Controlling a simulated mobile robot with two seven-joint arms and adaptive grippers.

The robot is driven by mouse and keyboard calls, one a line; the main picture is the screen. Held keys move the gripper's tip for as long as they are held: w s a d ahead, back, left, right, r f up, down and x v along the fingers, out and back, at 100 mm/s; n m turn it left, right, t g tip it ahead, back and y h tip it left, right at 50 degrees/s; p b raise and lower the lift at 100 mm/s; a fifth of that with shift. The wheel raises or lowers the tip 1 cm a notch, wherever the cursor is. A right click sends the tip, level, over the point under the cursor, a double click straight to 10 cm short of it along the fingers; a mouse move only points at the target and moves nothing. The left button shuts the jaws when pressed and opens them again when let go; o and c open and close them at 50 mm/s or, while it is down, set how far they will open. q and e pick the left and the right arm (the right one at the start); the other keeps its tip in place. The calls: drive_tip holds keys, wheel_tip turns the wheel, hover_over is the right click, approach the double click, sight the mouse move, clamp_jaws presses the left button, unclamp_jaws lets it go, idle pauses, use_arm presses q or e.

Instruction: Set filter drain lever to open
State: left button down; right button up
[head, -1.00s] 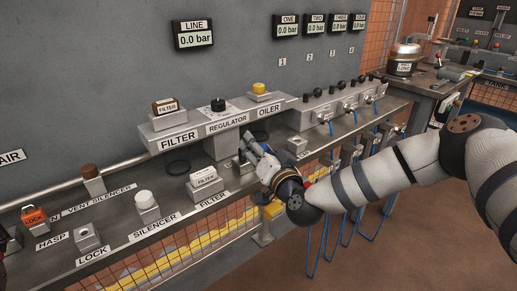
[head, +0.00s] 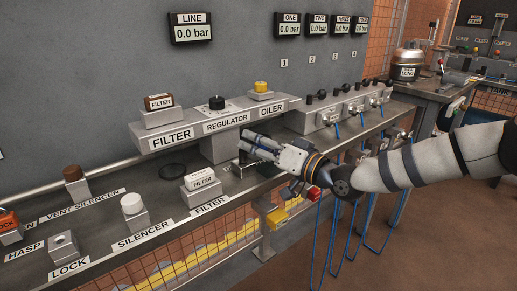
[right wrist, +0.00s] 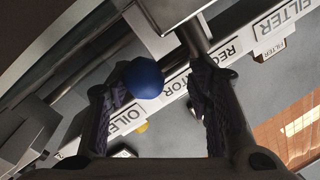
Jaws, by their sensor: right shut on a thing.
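My right gripper (head: 248,147) is at the bench edge, below and in front of the regulator and oiler labels, reaching in from the right. In the right wrist view, a blue ball knob (right wrist: 143,77) sits between its two dark fingers, close to the left one. The gripper is shut on this knob; its contact on the right side is unclear. The knob is hidden in the head view, and I cannot tell its lever's exact angle. The FILTER unit (head: 159,116) with a brown cap stands on the raised shelf. My left gripper is out of view.
A REGULATOR block (head: 220,145) rises behind the gripper. A small FILTER block (head: 201,187), a white-capped silencer (head: 133,210) and a lock block (head: 64,247) stand on the bench to the left. Valve blocks with blue hoses (head: 350,225) are on the right.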

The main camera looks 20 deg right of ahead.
drive_tip(key=shift+s+a+f+g, duration=0.2)
drive_tip(key=shift+f+g, duration=0.1)
drive_tip(key=shift+f, duration=0.3)
drive_tip(key=o, duration=1.1)
drive_tip(key=shift+w+r, duration=0.1)
drive_tip(key=v, duration=1.2)
